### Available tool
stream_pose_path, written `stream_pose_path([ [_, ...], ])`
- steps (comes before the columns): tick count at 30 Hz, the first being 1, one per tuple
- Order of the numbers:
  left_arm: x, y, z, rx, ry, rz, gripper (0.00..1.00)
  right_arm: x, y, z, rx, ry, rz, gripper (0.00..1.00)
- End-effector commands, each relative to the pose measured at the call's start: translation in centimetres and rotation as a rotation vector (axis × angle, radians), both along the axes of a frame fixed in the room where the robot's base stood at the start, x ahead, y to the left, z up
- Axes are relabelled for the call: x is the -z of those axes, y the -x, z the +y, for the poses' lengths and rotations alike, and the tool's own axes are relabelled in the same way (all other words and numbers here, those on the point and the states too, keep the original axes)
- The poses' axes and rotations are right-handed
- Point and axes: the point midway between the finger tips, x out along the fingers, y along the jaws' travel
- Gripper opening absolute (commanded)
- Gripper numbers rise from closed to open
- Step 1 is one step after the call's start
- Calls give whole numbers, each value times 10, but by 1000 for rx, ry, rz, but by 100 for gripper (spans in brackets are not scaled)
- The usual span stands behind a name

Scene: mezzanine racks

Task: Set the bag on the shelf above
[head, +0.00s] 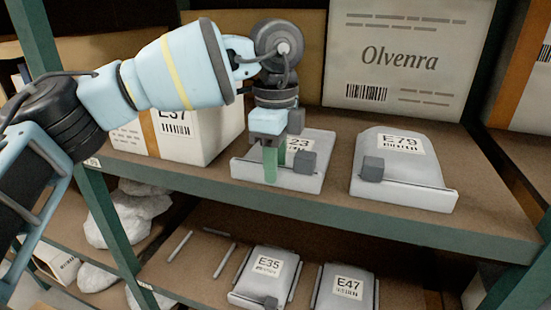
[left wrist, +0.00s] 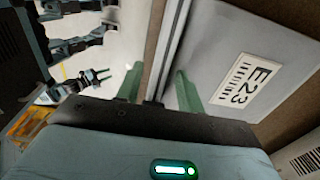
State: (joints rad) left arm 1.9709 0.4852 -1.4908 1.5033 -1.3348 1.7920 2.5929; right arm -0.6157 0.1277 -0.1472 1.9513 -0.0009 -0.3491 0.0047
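The grey bag labelled E23 (head: 313,178) lies on the upper shelf (head: 215,180), its front lip near the shelf edge. My left gripper (head: 275,163) points down at its front left part. In the left wrist view the left gripper's green fingers (left wrist: 160,92) stand apart, one on each side of the bag's lip, with gaps showing. The E23 bag (left wrist: 215,60) fills the right of that view. My right gripper (left wrist: 103,76) shows small in the left wrist view, its fingers apart and empty.
Bag E79 (head: 400,180) lies to the right on the same shelf. Carton E37 (head: 185,135) stands left and the Olvenra carton (head: 407,55) behind. Bags E35 (head: 262,280) and E47 (head: 343,290) lie on the lower shelf, beside a bare railed place (head: 200,258). A green post (head: 110,220) stands left.

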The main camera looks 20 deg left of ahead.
Motion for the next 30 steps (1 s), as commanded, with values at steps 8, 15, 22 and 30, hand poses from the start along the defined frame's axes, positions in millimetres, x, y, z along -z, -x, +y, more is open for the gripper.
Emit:
stream_pose_path([
  [8,-5,0,0,-1,0,-1,38,1,1,0,0,0,2,36],
  [15,-42,0,-1,0,1,-3,38,3,3,0,0,0,8,36],
  [22,-87,0,-1,1,1,-2,38,5,5,0,0,0,14,36],
  [30,-119,0,-1,1,-1,-1,38,6,5,0,0,0,16,36],
])
